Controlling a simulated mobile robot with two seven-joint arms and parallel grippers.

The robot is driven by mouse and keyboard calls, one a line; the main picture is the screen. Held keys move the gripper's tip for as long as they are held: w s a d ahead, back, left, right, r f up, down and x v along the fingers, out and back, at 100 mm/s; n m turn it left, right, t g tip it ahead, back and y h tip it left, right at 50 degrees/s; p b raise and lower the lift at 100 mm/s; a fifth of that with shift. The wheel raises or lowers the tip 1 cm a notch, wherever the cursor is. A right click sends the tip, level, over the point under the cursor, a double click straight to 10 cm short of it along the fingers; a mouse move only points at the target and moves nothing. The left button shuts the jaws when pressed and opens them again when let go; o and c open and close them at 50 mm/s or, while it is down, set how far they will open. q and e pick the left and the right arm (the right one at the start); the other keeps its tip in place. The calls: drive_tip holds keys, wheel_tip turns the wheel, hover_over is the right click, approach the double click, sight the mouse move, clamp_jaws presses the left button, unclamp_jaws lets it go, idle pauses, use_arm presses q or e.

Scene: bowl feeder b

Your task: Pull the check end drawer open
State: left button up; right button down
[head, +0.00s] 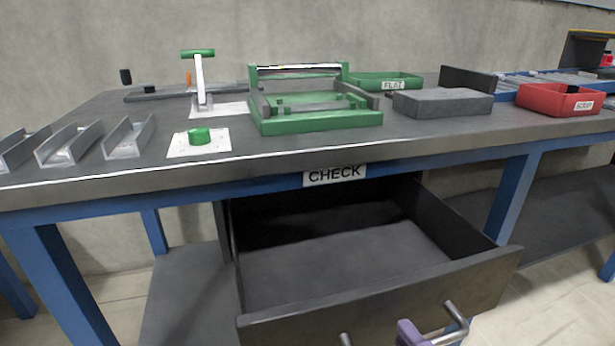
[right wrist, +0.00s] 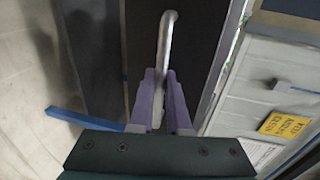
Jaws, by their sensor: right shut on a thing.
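The check end drawer (head: 390,308) is dark grey and stands pulled well out from under the bench, below the white CHECK label (head: 334,175). Its inside is visible and looks empty. Its metal bar handle (head: 458,322) is at the bottom edge of the head view, partly cut off. My right gripper (head: 411,333), with purple fingers, is at the handle. In the right wrist view the fingers (right wrist: 160,105) are shut around the handle bar (right wrist: 167,42). My left gripper is not in view.
The grey bench (head: 240,166) has blue legs. On it are metal channels (head: 68,145), a green fixture (head: 315,122), a toggle clamp (head: 200,85), a green tray (head: 385,80) and a red bin (head: 558,100). A lower shelf (head: 185,290) is left of the drawer.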

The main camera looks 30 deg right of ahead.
drive_tip(key=c, duration=0.9)
unclamp_jaws()
drive_tip(key=p+v, duration=0.1)
drive_tip(key=v, duration=0.9)
drive_tip(key=shift+w+r, duration=0.1)
